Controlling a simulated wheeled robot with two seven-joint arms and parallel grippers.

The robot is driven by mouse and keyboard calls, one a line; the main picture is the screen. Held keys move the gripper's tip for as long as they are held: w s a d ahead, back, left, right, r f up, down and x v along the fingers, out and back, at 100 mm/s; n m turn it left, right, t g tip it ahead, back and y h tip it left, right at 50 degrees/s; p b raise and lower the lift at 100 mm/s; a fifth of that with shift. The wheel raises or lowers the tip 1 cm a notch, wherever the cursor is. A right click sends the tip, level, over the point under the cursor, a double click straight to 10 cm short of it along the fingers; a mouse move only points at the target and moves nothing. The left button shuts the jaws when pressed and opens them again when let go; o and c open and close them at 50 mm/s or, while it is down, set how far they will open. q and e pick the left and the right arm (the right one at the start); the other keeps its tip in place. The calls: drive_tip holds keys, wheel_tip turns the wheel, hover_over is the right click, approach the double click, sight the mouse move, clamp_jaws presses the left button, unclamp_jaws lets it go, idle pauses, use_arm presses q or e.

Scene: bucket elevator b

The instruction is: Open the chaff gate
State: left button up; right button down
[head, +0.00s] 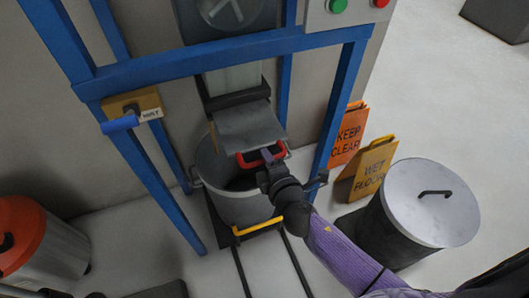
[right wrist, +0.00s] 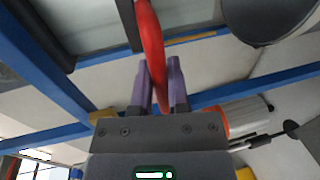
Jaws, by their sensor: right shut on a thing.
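The chaff gate is a grey metal plate (head: 248,127) below the chute in the blue frame, with a red handle (head: 244,160) on its front edge. The plate slopes out over a grey metal bucket (head: 240,208). My right gripper (head: 267,156) is shut on the red handle near its right part. In the right wrist view the red handle (right wrist: 151,35) runs between the two purple fingers of my right gripper (right wrist: 159,68). The bucket's inside is partly hidden by the plate and my gripper. My left gripper is not in view.
Blue frame posts (head: 340,105) stand either side. A hoist lever with a blue grip (head: 120,124) is on the left. A lidded bin (head: 430,200), a yellow wet-floor sign (head: 367,170) and an orange keep-clear sign (head: 347,135) stand right. A red-topped drum (head: 20,230) is far left.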

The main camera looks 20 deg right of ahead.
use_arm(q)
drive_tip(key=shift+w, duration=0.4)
use_arm(e)
drive_tip(key=shift+s+f, duration=0.1)
drive_tip(key=shift+s, duration=0.05)
drive_tip(key=c, duration=0.6)
unclamp_jaws()
drive_tip(key=shift+c, duration=0.2)
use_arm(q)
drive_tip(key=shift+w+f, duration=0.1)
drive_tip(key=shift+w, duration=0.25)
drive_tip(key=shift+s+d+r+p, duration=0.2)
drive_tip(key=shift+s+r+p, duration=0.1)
use_arm(e)
drive_tip(key=v, duration=0.9)
drive_tip(key=shift+s, duration=0.4)
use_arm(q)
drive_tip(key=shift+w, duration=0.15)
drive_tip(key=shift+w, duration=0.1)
